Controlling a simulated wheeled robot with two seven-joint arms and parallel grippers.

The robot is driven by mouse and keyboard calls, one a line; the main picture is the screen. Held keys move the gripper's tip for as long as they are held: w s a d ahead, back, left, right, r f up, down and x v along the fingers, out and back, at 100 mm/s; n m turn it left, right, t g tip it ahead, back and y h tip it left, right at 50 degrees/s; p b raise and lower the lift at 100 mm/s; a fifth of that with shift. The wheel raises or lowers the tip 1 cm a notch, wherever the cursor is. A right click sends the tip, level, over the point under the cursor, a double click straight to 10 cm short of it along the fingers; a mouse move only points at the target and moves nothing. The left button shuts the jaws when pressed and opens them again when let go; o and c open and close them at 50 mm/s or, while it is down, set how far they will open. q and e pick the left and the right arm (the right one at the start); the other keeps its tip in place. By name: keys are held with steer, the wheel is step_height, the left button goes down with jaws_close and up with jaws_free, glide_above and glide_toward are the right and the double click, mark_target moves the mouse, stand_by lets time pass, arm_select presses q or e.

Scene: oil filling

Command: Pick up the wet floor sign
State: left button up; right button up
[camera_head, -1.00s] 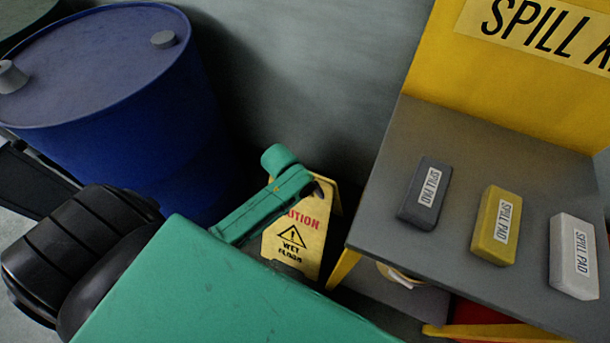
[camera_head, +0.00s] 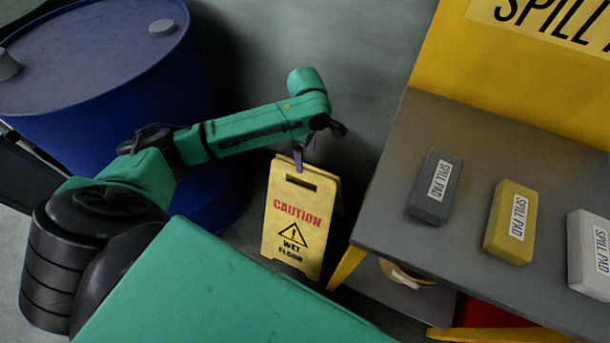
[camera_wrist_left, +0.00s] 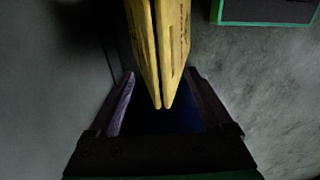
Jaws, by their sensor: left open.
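The yellow wet floor sign (camera_head: 297,222) stands upright on the floor between the blue drum and the spill kit shelf. It has a slot near its top edge. In the left wrist view the sign (camera_wrist_left: 158,50) shows from its top edge as two close panels. My right gripper is not in view.
A blue drum (camera_head: 95,75) stands at the left, close to my left arm. A grey shelf (camera_head: 460,260) holds a dark spill pad (camera_head: 435,188), a yellow one (camera_head: 511,222) and a white one (camera_head: 590,255). A yellow spill kit panel (camera_head: 440,60) rises behind.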

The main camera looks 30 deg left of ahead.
mark_target(305, 166)
arm_select(q)
steer(key=f, duration=0.2)
steer(key=f+b, duration=0.1)
steer(key=f, duration=0.3)
steer(key=shift+w+a+f, duration=0.1)
steer(key=shift+a+f, duration=0.15)
steer(key=shift+f, duration=0.05)
jaws_close()
steer(key=shift+r, duration=0.1)
stand_by(0.8)
